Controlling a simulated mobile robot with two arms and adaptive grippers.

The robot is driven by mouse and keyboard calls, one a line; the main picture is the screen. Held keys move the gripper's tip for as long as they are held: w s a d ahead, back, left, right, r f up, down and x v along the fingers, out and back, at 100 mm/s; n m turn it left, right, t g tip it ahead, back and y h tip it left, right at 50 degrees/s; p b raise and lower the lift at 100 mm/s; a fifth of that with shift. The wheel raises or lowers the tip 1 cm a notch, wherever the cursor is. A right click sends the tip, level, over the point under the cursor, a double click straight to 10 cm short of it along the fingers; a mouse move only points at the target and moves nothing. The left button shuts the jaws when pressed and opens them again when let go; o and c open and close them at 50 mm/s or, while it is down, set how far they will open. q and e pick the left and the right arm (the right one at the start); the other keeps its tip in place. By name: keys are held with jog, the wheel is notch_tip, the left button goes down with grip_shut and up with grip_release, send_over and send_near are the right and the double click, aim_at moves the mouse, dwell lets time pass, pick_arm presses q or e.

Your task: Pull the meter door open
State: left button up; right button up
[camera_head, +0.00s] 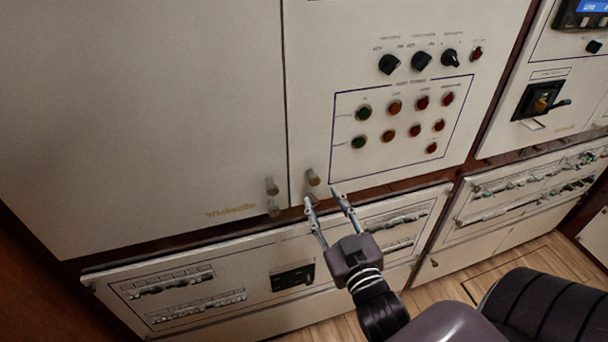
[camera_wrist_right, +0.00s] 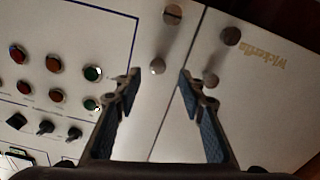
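Two closed pale cabinet doors meet at a vertical seam. The frames do not say which is the meter door. The left door (camera_head: 160,110) is plain, with two knobs (camera_head: 271,186) near its lower right corner. The right door (camera_head: 330,50) carries switches and coloured buttons, and has two knobs (camera_head: 312,178) near its lower left corner. My right gripper (camera_head: 322,195) is open at those lower-left knobs. In the wrist view its fingers (camera_wrist_right: 159,76) stand apart, with one right-door knob (camera_wrist_right: 157,66) showing between the tips; contact cannot be told. My left gripper is out of view.
Lower breaker panels (camera_head: 190,290) run below the doors, one with a black switch (camera_head: 293,277). Another cabinet with a black handle (camera_head: 540,100) stands at the right. Wooden floor (camera_head: 535,265) shows at lower right.

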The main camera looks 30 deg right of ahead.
aim_at(315, 182)
jog(key=p+x, duration=0.1)
jog(key=x, duration=0.2)
jog(key=p+x, duration=0.1)
jog(key=x, duration=0.2)
jog(key=shift+d+r, duration=0.2)
jog(key=shift+r, duration=0.05)
jog(key=shift+x, duration=0.85)
jog(key=shift+f, duration=0.1)
grip_shut()
